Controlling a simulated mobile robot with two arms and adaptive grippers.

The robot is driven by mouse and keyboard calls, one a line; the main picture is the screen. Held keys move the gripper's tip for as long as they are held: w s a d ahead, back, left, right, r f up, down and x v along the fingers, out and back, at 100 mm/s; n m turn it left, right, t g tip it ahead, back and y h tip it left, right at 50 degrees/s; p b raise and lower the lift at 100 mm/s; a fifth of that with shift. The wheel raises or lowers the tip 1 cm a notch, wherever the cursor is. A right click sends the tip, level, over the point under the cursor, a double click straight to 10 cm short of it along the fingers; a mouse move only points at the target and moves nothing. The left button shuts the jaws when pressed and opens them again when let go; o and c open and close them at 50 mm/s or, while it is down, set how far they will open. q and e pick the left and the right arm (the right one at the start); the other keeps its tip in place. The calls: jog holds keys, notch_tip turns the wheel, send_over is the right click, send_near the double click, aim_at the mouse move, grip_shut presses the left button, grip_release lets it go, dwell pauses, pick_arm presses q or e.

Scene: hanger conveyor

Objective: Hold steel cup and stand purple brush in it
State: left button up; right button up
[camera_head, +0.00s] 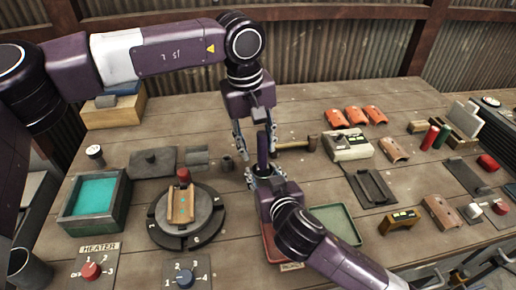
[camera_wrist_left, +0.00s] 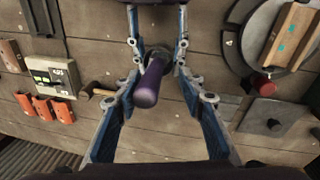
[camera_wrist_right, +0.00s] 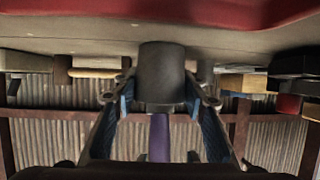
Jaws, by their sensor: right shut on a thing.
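The steel cup (camera_head: 265,171) is upright between the fingers of my right gripper (camera_head: 265,175), which is shut on it. In the right wrist view the dark cup (camera_wrist_right: 162,72) fills the gap between the fingers. The purple brush (camera_head: 262,149) stands in the cup with its handle up; the handle (camera_wrist_right: 160,138) also shows in the right wrist view. My left gripper (camera_head: 256,145) is open above the cup, one finger on each side of the handle. The brush's lower end is hidden inside the cup.
A round dark turntable (camera_head: 160,237) with a wooden block lies left of the grippers. A hammer (camera_head: 300,144) lies just right of the brush. A green tray (camera_head: 336,224) and a red tray (camera_head: 270,245) lie near my right arm. A teal-filled box (camera_head: 95,205) stands far left.

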pick_arm(q)
notch_tip(320, 180, up, 10)
jog(key=s+a, duration=0.1)
jog(key=shift+a, duration=0.1)
dwell(0.3)
pick_arm(e)
jog(key=o, duration=1.3)
